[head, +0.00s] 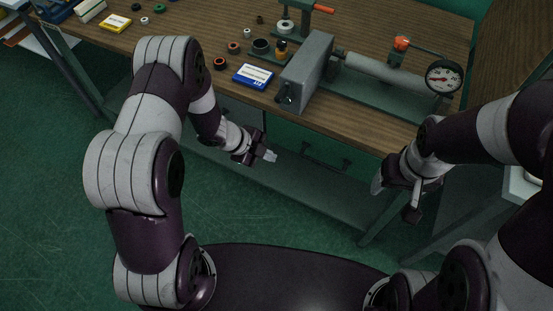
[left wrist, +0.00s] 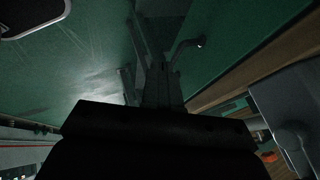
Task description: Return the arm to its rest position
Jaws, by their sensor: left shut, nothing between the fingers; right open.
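My left gripper (head: 269,155) is in the head view, in front of the bench's front edge and below the level of its top. Its fingers are shut with nothing between them. My right gripper (head: 396,196) is at the right of the head view, in front of the bench edge. It is open and appears empty.
The wooden bench (head: 205,25) carries a grey block fixture (head: 306,72), a dial gauge (head: 443,77), a blue-and-white box (head: 254,76), a yellow box (head: 116,23) and several small rings. Below are a lower shelf (head: 300,185) and bench legs. Green floor (head: 50,200) is clear at left.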

